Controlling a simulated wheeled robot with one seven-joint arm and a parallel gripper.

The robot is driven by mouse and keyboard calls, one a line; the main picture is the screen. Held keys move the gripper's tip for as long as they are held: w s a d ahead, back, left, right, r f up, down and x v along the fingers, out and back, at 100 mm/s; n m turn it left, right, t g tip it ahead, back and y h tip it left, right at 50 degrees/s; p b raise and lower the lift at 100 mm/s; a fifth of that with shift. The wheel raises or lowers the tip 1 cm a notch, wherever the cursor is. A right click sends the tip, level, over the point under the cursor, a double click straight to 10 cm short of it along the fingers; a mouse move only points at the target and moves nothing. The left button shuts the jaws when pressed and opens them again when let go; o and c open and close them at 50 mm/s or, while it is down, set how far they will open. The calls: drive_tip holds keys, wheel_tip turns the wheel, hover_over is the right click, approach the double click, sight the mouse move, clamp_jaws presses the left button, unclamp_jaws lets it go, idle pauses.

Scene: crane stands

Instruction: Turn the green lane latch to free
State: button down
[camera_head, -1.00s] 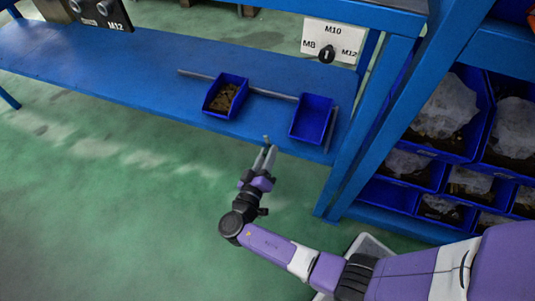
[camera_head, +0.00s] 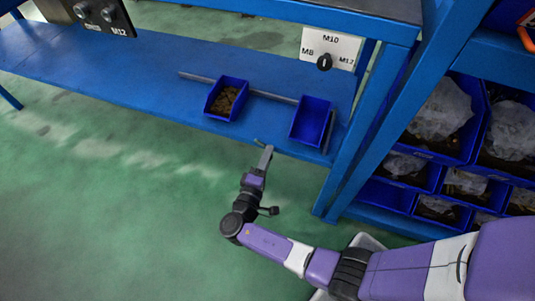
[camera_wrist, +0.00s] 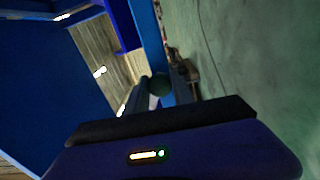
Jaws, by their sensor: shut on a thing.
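My gripper (camera_head: 265,151) is below the front edge of the blue bench, over the green floor in the head view. It is shut on a small dark, round, greenish piece, seen between the fingers (camera_wrist: 162,98) in the wrist view. In the head view a small grey piece (camera_head: 259,142) shows at the fingertips, tilted left. No label or clearly green latch is readable, so I cannot tell whether the held piece is the green lane latch. A black knob (camera_head: 324,62) is on a white plate (camera_head: 340,45) marked M8, M10 and M12.
The blue bench shelf (camera_head: 130,70) holds a bin of brown parts (camera_head: 225,98), an empty blue bin (camera_head: 311,121) and a grey rod (camera_head: 272,96). A blue post (camera_head: 350,160) and stacked bins (camera_head: 431,175) stand right. Open floor (camera_head: 100,220) lies left.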

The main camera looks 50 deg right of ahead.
drive_tip(key=n+p, duration=0.2)
drive_tip(key=n, duration=0.3)
drive_tip(key=shift+a+n, duration=0.1)
drive_tip(key=shift+n, duration=0.2)
drive_tip(key=shift+n+p, duration=0.5)
drive_tip(key=shift+n, duration=1.1)
drive_tip(key=shift+f, duration=0.1)
drive_tip(key=shift+f+n, duration=0.1)
drive_tip(key=shift+n, duration=0.2)
drive_tip(key=c, duration=1.1)
unclamp_jaws()
drive_tip(key=v, duration=0.7)
drive_tip(key=shift+a+p, duration=0.35)
drive_tip(key=shift+s, duration=0.1)
